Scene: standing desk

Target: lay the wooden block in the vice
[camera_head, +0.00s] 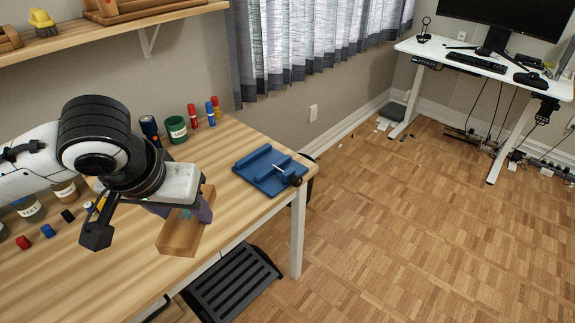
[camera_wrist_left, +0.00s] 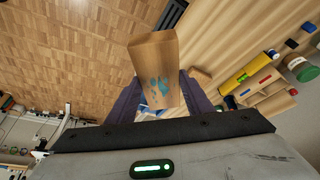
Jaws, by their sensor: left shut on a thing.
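The wooden block (camera_head: 179,238) is light brown and shows below my left gripper (camera_head: 187,211) in the head view. My left gripper is shut on the block. In the left wrist view the block (camera_wrist_left: 153,58) sticks out between the two purple fingers (camera_wrist_left: 160,98), with a teal mark on its face. The blue vice (camera_head: 262,181) lies on the desk to the right of the block, near the right end, with a dark handle at its front right. The block and the vice are apart. My right gripper is not in view.
The wooden desk (camera_head: 235,211) has bare top between block and vice. A green can (camera_head: 175,130), a dark flashlight (camera_head: 150,129) and red and blue markers stand at the back. Small coloured cubes lie at left. A shelf (camera_head: 130,27) hangs above; a black footrest (camera_head: 232,284) is below.

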